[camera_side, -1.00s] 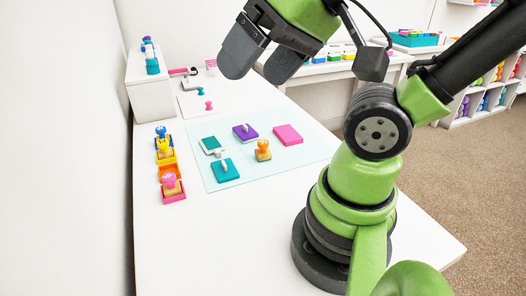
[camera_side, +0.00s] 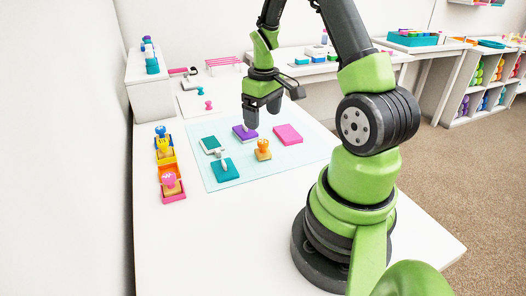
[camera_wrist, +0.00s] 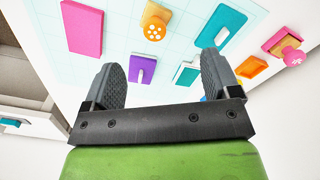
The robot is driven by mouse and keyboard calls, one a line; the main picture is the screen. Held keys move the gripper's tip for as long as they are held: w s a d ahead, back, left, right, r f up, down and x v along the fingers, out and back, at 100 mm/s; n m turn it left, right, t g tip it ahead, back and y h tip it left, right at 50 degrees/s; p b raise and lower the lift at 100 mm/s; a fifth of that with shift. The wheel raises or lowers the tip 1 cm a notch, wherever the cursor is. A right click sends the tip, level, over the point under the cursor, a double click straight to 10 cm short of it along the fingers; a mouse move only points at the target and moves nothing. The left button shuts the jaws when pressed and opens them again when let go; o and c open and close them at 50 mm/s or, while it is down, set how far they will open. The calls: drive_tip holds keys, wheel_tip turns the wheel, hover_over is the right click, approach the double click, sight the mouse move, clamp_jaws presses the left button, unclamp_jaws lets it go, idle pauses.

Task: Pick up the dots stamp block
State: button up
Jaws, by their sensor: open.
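The dots stamp block (camera_side: 263,152) is orange with a knob handle and stands on the pale blue mat (camera_side: 230,187), right of the teal pad. In the wrist view the dots stamp block (camera_wrist: 155,24) shows white dots on its round top and lies at the top, beyond my fingertips. My gripper (camera_side: 262,108) hangs above the far part of the mat, beyond the dots stamp block. In the wrist view my gripper (camera_wrist: 165,75) is open with nothing between its fingers; the purple block (camera_wrist: 141,70) shows through the gap below.
Around the stamp lie the purple block (camera_side: 245,131), a pink block (camera_side: 288,134) and a teal block (camera_side: 225,169). A tray row (camera_side: 167,168) with coloured stamps stands at the left. The front of the white table (camera_side: 220,240) is clear.

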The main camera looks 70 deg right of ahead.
sight(263, 142)
drive_tip(key=f, duration=0.5)
drive_tip(key=shift+s+d+f, duration=0.25)
drive_tip(key=shift+d+f, duration=0.1)
drive_tip(key=shift+d, duration=0.05)
drive_tip(key=f, duration=0.5)
drive_tip(key=shift+w+f, duration=0.35)
drive_tip(key=shift+w, duration=0.05)
drive_tip(key=c, duration=1)
